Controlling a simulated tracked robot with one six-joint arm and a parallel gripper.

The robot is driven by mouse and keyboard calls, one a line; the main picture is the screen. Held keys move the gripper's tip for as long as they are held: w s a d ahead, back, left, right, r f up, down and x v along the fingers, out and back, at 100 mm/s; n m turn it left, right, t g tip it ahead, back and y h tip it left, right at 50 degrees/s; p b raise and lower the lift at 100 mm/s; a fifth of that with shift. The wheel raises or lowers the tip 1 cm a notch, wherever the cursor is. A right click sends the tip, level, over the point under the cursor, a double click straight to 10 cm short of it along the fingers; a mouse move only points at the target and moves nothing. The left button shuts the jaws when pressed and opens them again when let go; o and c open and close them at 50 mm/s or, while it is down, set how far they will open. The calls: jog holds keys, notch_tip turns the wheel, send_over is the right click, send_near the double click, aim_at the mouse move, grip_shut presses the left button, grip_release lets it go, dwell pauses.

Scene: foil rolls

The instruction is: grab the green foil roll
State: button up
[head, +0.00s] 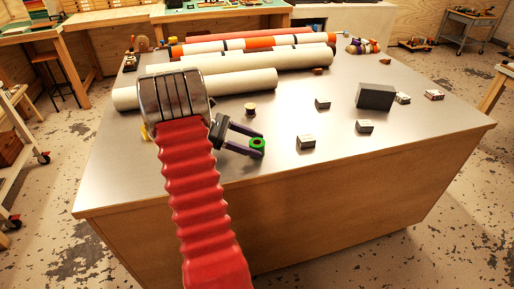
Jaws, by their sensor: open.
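The green foil roll (256,142) is a small ring-like roll with a dark centre, on the metal table top near its front edge. My gripper (259,146) reaches it from the left with its two dark fingers open. The roll appears between the fingertips, and the lower finger partly covers it. I cannot tell from this view whether either finger touches it.
A small spool (250,110) stands just behind the gripper. Small boxes (306,142) and a larger dark box (375,96) are to the right. Long white rolls (240,79) lie across the back.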

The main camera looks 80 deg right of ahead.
aim_at(267, 154)
jog(key=shift+s, duration=0.1)
jog(key=shift+x, duration=2.55)
jog(key=shift+a, duration=0.1)
jog(key=shift+c, duration=0.4)
jog(key=c, duration=1.1)
